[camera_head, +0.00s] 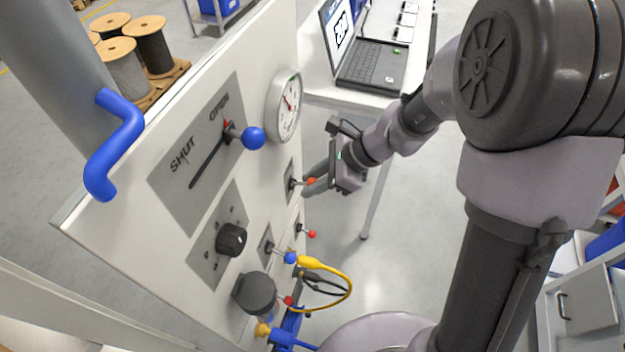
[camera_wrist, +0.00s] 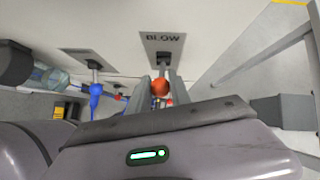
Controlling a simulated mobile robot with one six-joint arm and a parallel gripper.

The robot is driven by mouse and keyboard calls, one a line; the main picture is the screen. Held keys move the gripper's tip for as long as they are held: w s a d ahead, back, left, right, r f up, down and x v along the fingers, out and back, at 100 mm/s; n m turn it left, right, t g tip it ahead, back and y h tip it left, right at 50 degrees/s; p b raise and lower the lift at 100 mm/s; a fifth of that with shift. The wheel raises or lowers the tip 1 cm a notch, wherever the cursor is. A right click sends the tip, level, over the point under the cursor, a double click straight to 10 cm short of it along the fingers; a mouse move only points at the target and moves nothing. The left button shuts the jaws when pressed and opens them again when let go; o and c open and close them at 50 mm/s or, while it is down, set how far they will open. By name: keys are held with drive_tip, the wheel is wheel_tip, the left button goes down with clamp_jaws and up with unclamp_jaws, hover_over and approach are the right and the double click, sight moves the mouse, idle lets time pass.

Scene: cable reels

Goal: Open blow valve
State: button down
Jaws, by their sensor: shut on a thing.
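The blow valve is a small lever with an orange-red ball knob (camera_wrist: 160,87) on a grey plate marked BLOW (camera_wrist: 162,42). In the head view its plate (camera_head: 290,178) sits on the white panel below the gauge, and its knob (camera_head: 312,181) shows at my fingertips. My gripper (camera_wrist: 161,92) is shut on the lever's knob, with one finger on each side of it. In the head view my gripper (camera_head: 310,184) reaches the panel from the right. The lever's stem is partly hidden between the fingers.
The panel also carries a gauge (camera_head: 284,105), a SHUT/OPEN slider with a blue ball (camera_head: 253,138), a black rotary knob (camera_head: 232,240) and smaller levers below. A yellow cable (camera_head: 345,285) loops out low. A laptop (camera_head: 370,62) stands on a table behind.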

drive_tip(key=c, duration=1.2)
unclamp_jaws()
drive_tip(key=p+v, duration=0.3)
drive_tip(key=v, duration=1.4)
drive_tip(key=shift+s+d, duration=0.1)
drive_tip(key=shift+d, duration=0.1)
